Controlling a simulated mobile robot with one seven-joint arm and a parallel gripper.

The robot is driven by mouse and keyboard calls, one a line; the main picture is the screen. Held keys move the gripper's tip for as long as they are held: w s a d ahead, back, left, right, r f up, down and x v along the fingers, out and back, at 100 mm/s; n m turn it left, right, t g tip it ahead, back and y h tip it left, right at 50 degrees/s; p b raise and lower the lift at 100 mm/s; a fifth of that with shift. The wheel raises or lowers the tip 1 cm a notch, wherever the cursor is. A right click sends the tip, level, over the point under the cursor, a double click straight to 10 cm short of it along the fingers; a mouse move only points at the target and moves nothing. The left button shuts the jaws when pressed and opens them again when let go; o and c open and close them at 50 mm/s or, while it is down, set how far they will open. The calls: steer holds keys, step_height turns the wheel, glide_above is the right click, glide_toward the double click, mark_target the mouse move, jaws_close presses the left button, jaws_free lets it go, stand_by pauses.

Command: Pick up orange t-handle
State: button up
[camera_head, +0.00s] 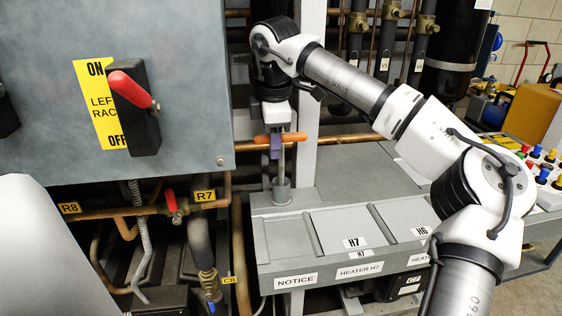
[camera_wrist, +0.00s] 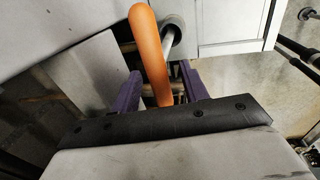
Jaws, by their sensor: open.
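The orange t-handle (camera_head: 290,137) stands upright in the head view, its orange crossbar on a grey metal stem that goes down into a round grey socket (camera_head: 282,190) on the grey panel top. My gripper (camera_head: 275,148) points down right at the crossbar, with a purple finger showing against it. In the wrist view the orange t-handle (camera_wrist: 150,55) runs between the two purple fingers of my gripper (camera_wrist: 160,85), with a gap on each side. The jaws are open. The lower end of the crossbar is hidden behind the black gripper edge in the wrist view.
A grey electrical box (camera_head: 190,80) with a red ON/OFF lever (camera_head: 130,90) stands close left of my gripper. Copper pipes (camera_head: 150,208) run below it. The grey panel (camera_head: 340,225) with labels H7 and H6 extends right of the handle.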

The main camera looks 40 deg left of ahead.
steer(key=shift+w+a+f, duration=0.1)
steer(key=shift+a+f, duration=0.05)
steer(key=shift+f, duration=0.9)
jaws_close()
steer(key=shift+r, duration=0.1)
